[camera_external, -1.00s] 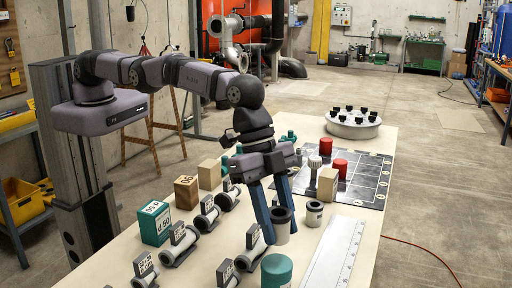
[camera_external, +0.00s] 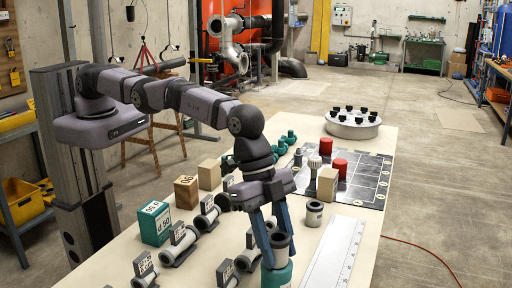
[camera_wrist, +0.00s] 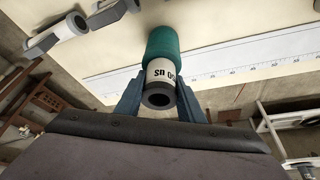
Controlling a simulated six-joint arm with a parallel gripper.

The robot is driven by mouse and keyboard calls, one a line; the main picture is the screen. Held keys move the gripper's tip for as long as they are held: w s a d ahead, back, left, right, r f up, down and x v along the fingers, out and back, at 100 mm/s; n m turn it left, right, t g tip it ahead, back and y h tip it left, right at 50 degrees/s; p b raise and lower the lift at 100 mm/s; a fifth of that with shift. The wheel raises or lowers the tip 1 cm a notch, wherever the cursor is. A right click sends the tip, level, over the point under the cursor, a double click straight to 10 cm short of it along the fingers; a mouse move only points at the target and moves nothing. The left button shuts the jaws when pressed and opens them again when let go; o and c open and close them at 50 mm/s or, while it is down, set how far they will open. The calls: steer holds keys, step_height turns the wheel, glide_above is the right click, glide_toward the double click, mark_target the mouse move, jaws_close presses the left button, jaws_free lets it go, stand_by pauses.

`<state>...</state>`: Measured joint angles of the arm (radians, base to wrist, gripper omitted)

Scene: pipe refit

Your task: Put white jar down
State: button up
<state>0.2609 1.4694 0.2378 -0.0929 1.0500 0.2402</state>
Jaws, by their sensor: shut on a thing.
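The white jar (camera_external: 279,251), pale with a dark rim and an open dark top, is between the blue fingers of my gripper (camera_external: 277,243). My gripper is shut on it. In the wrist view the white jar (camera_wrist: 160,74) shows black lettering on its side. A teal cylinder (camera_external: 277,276) stands at the near edge of the external view, directly below the jar. In the wrist view the teal cylinder (camera_wrist: 166,44) lines up with the jar's far end. I cannot tell whether the two touch.
Pipe pieces with tags (camera_external: 180,244) lie to the left. A dark gridded mat (camera_external: 365,180) holds red cylinders farther back.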

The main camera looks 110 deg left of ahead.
mark_target(273, 233)
steer(key=shift+f+b, duration=0.2)
steer(key=shift+b, duration=0.15)
steer(key=o, duration=1.1)
steer(key=shift+r, duration=0.2)
steer(key=p+v, duration=0.2)
steer(key=p, duration=0.1)
steer(key=shift+w+r, duration=0.1)
steer(key=shift+w, duration=0.05)
steer(key=p+v, duration=0.1)
steer(key=p, duration=0.1)
steer(key=shift+s+r+p, duration=0.25)
steer(key=shift+p, duration=0.05)
steer(key=shift+a+r+b, duration=0.1)
steer(key=shift+r+b, duration=0.15)
steer(key=shift+b, duration=0.35)
steer(key=shift+b+v, duration=1.35)
steer(key=shift+v, duration=2.55)
steer(key=shift+s+a, duration=0.1)
